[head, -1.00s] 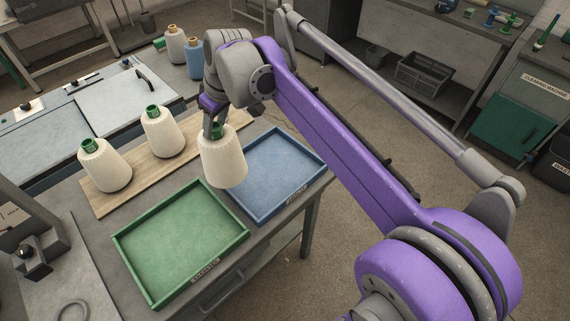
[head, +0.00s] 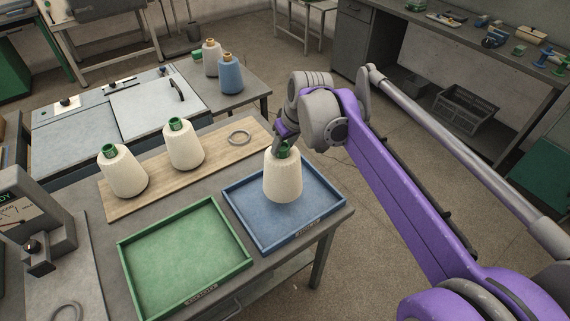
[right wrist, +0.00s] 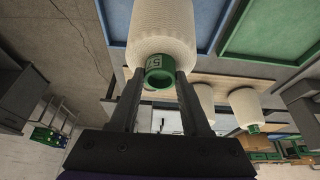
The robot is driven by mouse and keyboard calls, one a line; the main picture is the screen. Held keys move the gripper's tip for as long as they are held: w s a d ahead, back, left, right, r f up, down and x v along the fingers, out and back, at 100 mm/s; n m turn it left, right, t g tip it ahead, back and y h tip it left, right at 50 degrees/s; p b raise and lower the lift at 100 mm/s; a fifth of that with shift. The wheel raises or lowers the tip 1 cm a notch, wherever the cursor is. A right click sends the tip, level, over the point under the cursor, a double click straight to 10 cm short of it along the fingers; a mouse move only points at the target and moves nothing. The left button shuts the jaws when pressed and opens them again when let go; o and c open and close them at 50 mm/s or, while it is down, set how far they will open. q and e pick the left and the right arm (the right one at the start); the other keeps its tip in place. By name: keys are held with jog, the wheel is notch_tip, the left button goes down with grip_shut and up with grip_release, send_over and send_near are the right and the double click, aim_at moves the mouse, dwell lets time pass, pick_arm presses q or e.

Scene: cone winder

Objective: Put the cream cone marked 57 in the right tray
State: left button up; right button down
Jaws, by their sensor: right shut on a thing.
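My right gripper (head: 279,146) is shut on the green tube top of a cream cone (head: 282,178). In the right wrist view the fingers (right wrist: 158,74) sit on both sides of the tube (right wrist: 160,72), whose white label shows a 5; the rest is hard to read. The cone is upright over the blue tray (head: 325,222), the right one of the two trays. I cannot tell whether its base touches the tray floor. The green tray (head: 187,258) on the left is empty. My left gripper is not in view.
A white cone (head: 212,60) and a blue cone (head: 230,75) stand farther back. A gauge device (head: 35,215) is at the left.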

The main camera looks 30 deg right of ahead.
aim_at(284, 157)
jog(key=shift+f, duration=2.45)
jog(key=shift+c, duration=1.8)
grip_release()
jog(key=v, duration=1.2)
jog(key=s+a+f, duration=0.5)
jog(key=s+f, duration=0.3)
jog(key=f, duration=0.1)
jog(key=s+a+f, duration=0.6)
jog(key=s+f, duration=0.2)
jog(key=f, duration=0.2)
jog(key=shift+f+m+t+p, duration=0.2)
jog(key=shift+m+t+p, duration=0.15)
jog(key=shift+m+t, duration=0.05)
jog(key=shift+s, duration=0.1)
